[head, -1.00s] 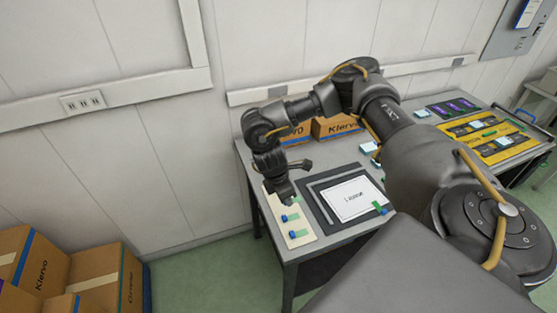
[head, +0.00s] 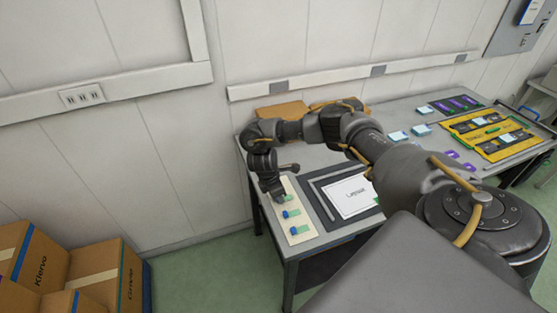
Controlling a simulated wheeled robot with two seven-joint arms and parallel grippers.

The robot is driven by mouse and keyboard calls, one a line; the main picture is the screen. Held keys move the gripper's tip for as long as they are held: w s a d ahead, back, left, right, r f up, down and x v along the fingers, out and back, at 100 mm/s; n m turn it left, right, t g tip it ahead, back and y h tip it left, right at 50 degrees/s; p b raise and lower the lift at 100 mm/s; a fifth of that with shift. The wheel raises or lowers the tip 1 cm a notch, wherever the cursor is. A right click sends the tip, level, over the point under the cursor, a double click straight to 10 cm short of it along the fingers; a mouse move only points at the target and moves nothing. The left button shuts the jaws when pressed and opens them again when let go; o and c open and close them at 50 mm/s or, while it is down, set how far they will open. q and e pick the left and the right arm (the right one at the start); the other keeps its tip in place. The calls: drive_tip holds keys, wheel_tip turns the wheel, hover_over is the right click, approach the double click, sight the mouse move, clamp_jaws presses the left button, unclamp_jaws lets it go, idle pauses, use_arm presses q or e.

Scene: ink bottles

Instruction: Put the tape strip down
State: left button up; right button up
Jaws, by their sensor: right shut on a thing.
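My right gripper (head: 278,196) is low over the far end of a beige board (head: 304,239) at the left of the table. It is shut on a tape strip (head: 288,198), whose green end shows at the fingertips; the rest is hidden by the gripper. I cannot tell whether this strip touches the board. Two more strips with blue ends and green tails, one in the middle (head: 291,213) and one nearer (head: 299,230), lie on the board. My left gripper is not in view.
A dark mat with a white labelled sheet (head: 348,197) lies right of the board. Yellow trays (head: 490,133), small pale blocks (head: 398,136) and purple pieces stand farther right. Cardboard boxes (head: 95,271) sit on the floor at left. My right arm crosses over the table.

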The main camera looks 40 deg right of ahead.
drive_tip(key=shift+f, duration=0.1)
drive_tip(key=shift+f, duration=0.1)
drive_tip(key=o, duration=0.7)
drive_tip(key=p+v, duration=0.1)
drive_tip(key=v, duration=1.1)
drive_tip(key=shift+r, duration=0.3)
